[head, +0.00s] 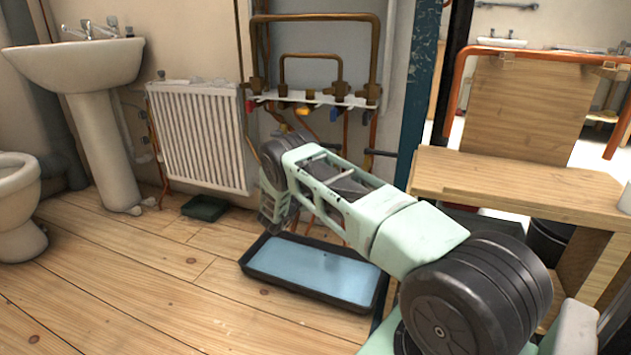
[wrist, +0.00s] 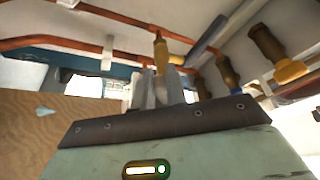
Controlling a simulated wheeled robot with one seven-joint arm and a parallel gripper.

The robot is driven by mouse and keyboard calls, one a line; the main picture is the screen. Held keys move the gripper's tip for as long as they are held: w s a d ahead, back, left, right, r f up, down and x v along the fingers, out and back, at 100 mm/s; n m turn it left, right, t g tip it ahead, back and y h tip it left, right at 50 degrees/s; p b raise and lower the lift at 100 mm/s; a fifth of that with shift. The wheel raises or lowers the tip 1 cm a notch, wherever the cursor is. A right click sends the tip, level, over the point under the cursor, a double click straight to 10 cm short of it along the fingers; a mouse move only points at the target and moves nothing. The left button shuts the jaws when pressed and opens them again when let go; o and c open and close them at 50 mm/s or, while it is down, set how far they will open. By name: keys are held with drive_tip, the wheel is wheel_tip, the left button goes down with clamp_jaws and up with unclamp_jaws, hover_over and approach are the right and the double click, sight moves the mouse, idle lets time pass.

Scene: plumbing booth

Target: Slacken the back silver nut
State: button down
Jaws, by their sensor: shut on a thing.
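My gripper (wrist: 163,88) shows in the wrist view with its two grey fingers close together, pointing up at the pipework. A narrow brass-coloured fitting (wrist: 160,48) rises from between the fingertips, and the jaws are closed on a part of it. The fingers hide the gripped part, so I cannot make out the silver nut itself or which nut it is. In the head view my arm reaches down below the valve manifold (head: 317,98), and my own wrist hides the fingertips there.
Copper pipes (wrist: 130,20) and other brass fittings (wrist: 267,42) run close around the fingers. A black tray with a blue bottom (head: 262,285) lies on the floor below. A white radiator (head: 200,135) stands left, a wooden bench (head: 520,185) right. The floor at the left front is clear.

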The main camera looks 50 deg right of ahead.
drive_tip(key=shift+f, duration=0.1)
drive_tip(key=c, duration=1.4)
unclamp_jaws()
drive_tip(key=shift+c, duration=0.2)
drive_tip(key=p+v, duration=0.5)
drive_tip(key=v, duration=1.2)
drive_tip(key=shift+a+p, duration=0.3)
